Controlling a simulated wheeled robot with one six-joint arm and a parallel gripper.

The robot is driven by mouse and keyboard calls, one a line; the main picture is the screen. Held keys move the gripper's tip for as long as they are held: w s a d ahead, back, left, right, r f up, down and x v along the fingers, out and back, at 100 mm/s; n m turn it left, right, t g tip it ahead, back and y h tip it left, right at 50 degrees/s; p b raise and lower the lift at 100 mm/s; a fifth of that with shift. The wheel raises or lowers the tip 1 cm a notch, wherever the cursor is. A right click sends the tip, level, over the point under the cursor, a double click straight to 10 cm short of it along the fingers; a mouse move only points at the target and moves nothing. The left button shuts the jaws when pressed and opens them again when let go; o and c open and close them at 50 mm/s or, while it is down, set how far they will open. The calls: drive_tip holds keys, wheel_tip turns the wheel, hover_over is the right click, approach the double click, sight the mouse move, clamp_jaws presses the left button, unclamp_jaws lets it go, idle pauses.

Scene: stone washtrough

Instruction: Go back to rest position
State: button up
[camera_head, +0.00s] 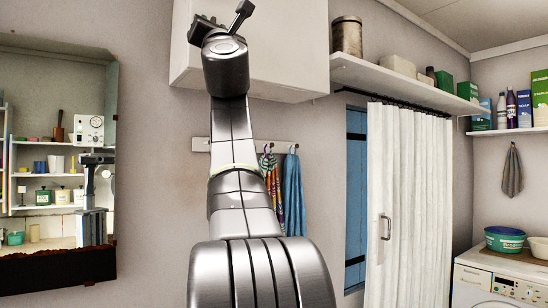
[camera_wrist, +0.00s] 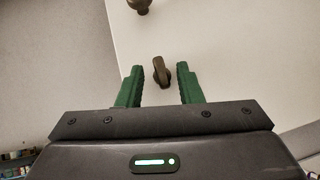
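My gripper (camera_head: 222,20) is raised at the top of the head view, in front of the white wall cabinet (camera_head: 290,50). In the wrist view its two green fingers (camera_wrist: 159,67) are open. A brown knob (camera_wrist: 161,74) on the white cabinet front shows in the gap between the fingertips, with space on both sides. I cannot tell how deep the knob sits between them. A second brown knob (camera_wrist: 139,5) shows at the top edge of the wrist view. My arm hides part of the cabinet in the head view.
A shelf (camera_head: 410,82) with a tin (camera_head: 346,36) and boxes runs right of the cabinet. Below hang cloths (camera_head: 291,193) on a hook rail, and a white curtain (camera_head: 408,200). A mirror (camera_head: 60,160) is at left; a washing machine (camera_head: 500,283) is at lower right.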

drive_tip(key=m+g+h+p, duration=0.1)
drive_tip(key=m+h+p, duration=0.3)
drive_tip(key=m+p, duration=0.2)
drive_tip(key=m+g+h+p, duration=0.2)
drive_tip(key=m+h+p, duration=0.3)
drive_tip(key=m+p, duration=0.1)
drive_tip(key=a+r+m+g+h+p, duration=0.1)
drive_tip(key=m+g+h+p, duration=0.1)
drive_tip(key=m+h+p, duration=0.2)
drive_tip(key=shift+s+r+m+p, duration=0.1)
drive_tip(key=shift+s+m+p, duration=0.1)
drive_tip(key=shift+m+p, duration=0.55)
drive_tip(key=shift+s+m+p, duration=0.15)
drive_tip(key=shift+m+p, duration=0.55)
drive_tip(key=shift+m, duration=0.05)
drive_tip(key=shift+d, duration=0.1)
